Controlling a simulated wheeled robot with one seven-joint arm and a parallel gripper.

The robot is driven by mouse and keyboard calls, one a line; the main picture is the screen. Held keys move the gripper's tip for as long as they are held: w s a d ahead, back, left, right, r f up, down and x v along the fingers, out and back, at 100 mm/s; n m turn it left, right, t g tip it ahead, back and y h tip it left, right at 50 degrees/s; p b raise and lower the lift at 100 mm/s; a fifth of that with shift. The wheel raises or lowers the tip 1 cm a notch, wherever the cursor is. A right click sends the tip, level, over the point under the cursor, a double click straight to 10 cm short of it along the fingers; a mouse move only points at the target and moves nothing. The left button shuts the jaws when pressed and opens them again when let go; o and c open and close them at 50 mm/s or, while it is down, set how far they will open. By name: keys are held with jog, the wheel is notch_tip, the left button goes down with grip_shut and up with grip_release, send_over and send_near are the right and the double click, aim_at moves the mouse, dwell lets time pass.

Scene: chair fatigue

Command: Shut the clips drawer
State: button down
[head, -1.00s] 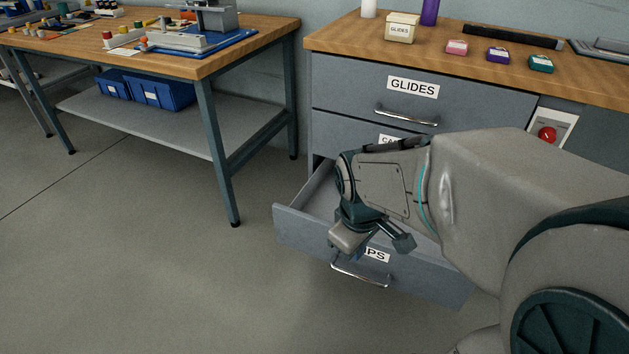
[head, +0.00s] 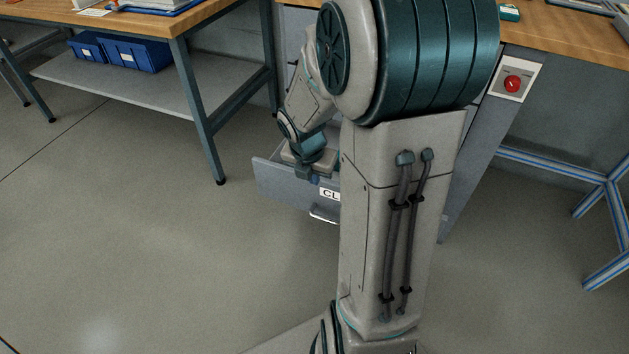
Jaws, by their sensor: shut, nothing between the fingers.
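The clips drawer (head: 283,184) is the low grey drawer of the cabinet, and it stands open. Its left front part shows with the start of its label, "CL" (head: 329,194), and part of its metal handle (head: 322,216). My arm hides the right part of the front and most of the inside. My gripper (head: 307,172) is shut and empty, at the top edge of the drawer front, left of the label. I cannot tell whether it touches the front.
A workbench (head: 190,95) with blue bins (head: 130,52) on its lower shelf stands to the left. A red knob (head: 512,84) on a white plate is at the right. A blue-striped frame (head: 603,185) stands farther right. The floor in front and to the left is clear.

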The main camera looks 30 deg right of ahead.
aim_at(323, 183)
jog(key=b+x, duration=0.2)
jog(key=x, duration=0.1)
jog(key=w+d+b+x, duration=0.1)
jog(key=b+x, duration=0.1)
jog(key=x, duration=0.2)
jog(key=b+x, duration=0.2)
jog(key=x, duration=0.1)
jog(key=shift+w+d+b, duration=0.3)
jog(key=shift+d, duration=0.15)
jog(key=shift+w+d+r, duration=0.15)
jog(key=shift+w+d, duration=0.3)
jog(key=shift+d, duration=0.05)
jog(key=shift+w, duration=0.1)
